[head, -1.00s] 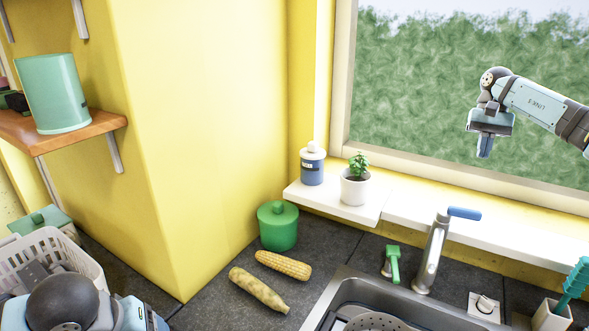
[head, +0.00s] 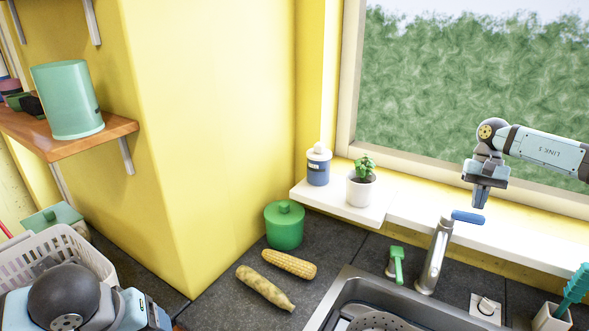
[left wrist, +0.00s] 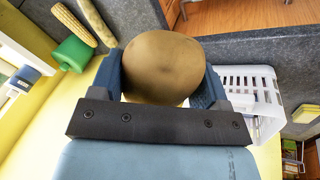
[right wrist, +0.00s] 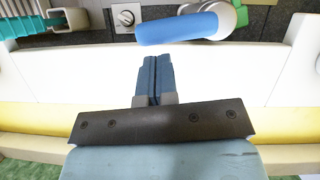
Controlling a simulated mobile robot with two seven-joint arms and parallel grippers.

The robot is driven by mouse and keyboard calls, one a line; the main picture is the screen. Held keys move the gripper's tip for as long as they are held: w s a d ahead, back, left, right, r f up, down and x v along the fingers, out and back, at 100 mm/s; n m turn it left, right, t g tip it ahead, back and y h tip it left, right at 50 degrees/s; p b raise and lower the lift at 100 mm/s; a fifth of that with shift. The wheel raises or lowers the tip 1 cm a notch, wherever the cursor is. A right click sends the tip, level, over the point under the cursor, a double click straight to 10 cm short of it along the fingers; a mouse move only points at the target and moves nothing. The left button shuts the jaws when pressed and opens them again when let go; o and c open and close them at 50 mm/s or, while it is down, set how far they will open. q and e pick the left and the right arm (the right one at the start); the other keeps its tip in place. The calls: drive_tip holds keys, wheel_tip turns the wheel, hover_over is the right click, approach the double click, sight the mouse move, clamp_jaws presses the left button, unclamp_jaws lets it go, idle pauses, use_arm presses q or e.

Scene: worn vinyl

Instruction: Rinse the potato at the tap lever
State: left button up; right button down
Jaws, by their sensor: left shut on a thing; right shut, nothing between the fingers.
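The potato (left wrist: 163,66) is a round brown thing between the fingers of my left gripper (left wrist: 163,80) in the left wrist view; the gripper is shut on it. In the head view only part of my left arm shows at the lower left, and the potato is hidden. The tap (head: 434,258) stands behind the sink and has a blue lever (head: 468,217) on top. My right gripper (head: 479,198) is shut and empty, just above the lever and apart from it. In the right wrist view the blue lever (right wrist: 178,28) lies just beyond the closed fingertips (right wrist: 155,62).
The sink (head: 345,290) holds a colander (head: 375,322). Corn (head: 289,264), a knobbly yellowish root (head: 265,287) and a green pot (head: 284,226) lie left of it. A plant (head: 361,185) and bottle (head: 318,165) stand on the sill. A white basket (head: 55,258) is at left.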

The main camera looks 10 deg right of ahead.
use_arm(q)
drive_tip(key=shift+r, duration=0.1)
drive_tip(key=shift+w, duration=0.1)
use_arm(e)
drive_tip(key=shift+s+a+f, duration=0.1)
drive_tip(key=shift+s+a, duration=0.05)
use_arm(q)
drive_tip(key=shift+f, duration=0.2)
use_arm(e)
drive_tip(key=shift+s+a+f+m, duration=0.1)
drive_tip(key=shift+s+a+m, duration=0.15)
drive_tip(key=shift+s, duration=0.25)
use_arm(q)
drive_tip(key=shift+f+b, duration=0.25)
drive_tip(key=shift+b, duration=0.2)
use_arm(e)
drive_tip(key=shift+s+a+m+t+y, duration=0.1)
drive_tip(key=shift+s+m+t+y, duration=0.25)
drive_tip(key=shift+m, duration=0.4)
drive_tip(key=shift+w, duration=0.15)
